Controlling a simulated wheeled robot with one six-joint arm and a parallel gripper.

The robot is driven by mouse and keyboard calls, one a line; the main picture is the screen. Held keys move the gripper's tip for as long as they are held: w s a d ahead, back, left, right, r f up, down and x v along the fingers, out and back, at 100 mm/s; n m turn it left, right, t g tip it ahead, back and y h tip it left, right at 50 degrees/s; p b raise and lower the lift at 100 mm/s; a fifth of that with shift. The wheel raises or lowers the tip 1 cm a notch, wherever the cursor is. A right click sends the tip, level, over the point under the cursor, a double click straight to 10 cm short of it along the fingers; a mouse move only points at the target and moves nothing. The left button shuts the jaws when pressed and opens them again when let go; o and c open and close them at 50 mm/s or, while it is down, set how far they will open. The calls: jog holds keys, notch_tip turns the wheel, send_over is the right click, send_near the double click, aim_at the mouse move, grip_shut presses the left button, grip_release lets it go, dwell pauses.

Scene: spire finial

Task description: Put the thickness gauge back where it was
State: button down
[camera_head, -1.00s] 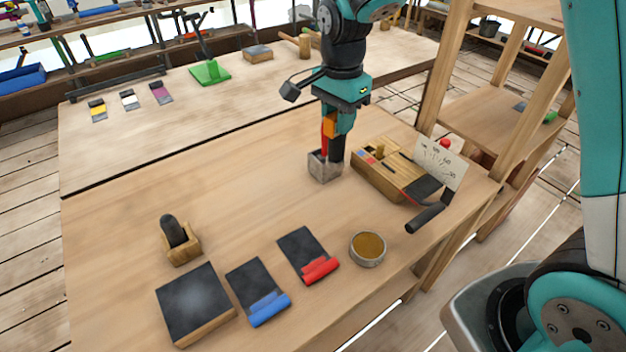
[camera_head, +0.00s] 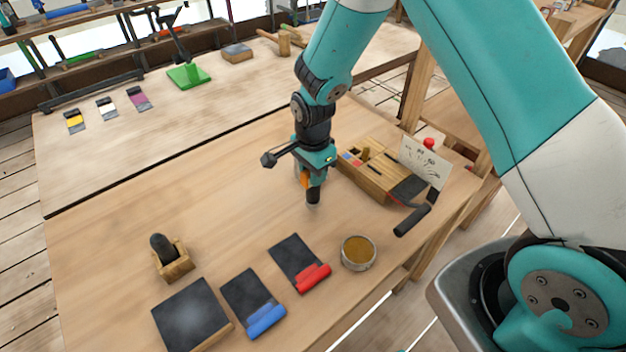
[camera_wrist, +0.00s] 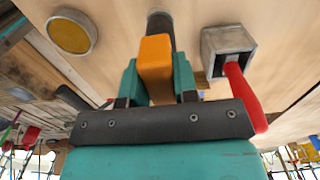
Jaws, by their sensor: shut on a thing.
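My gripper (camera_head: 310,182) is shut on an orange-and-black tool (camera_wrist: 155,58), with its orange part between the fingers. Its dark, round end (camera_head: 313,196) points down, just above or touching the tabletop; I cannot tell which. I cannot tell for sure whether this tool is the thickness gauge. In the wrist view, a grey square holder (camera_wrist: 227,42) stands beside the gripper with a red-handled tool (camera_wrist: 243,95) leaning in it. In the head view my gripper mostly hides that holder.
A wooden box (camera_head: 367,178) with a white card (camera_head: 425,160) stands to the right. A tin (camera_head: 358,253), red-edged (camera_head: 299,262) and blue-edged (camera_head: 252,303) dark pads, a dark block (camera_head: 192,315) and a wooden stand (camera_head: 173,262) are in front. The table's left middle is clear.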

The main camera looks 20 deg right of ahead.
jog(key=shift+f+p, duration=0.4)
jog(key=shift+f, duration=1.5)
jog(key=shift+f, duration=0.2)
jog(key=c, duration=0.9)
grip_release()
jog(key=shift+r, duration=0.1)
notch_tip(320, 180, up, 12)
jog(key=b, duration=0.3)
jog(key=s+a+r+n+y, duration=0.1)
jog(key=s+r+n, duration=0.4)
jog(key=s+n, duration=0.2)
jog(key=s+a+r+n+y, duration=0.1)
jog(key=s+a+r+n, duration=0.1)
jog(key=s+r+n, duration=0.3)
jog(key=s+a+r+n+y, duration=0.1)
jog(key=s+r+n+y, duration=0.1)
jog(key=s+r+n, duration=0.3)
jog(key=shift+s+a+r+n, duration=0.1)
jog(key=shift+s+n, duration=0.65)
jog(key=shift+s, duration=0.55)
jog(key=shift+s+a+r+n, duration=0.15)
jog(key=shift+s+n, duration=0.65)
jog(key=shift+s, duration=0.5)
jog(key=shift+s+a+r+n, duration=0.1)
jog(key=shift+s+n, duration=0.65)
jog(key=shift+s, duration=0.55)
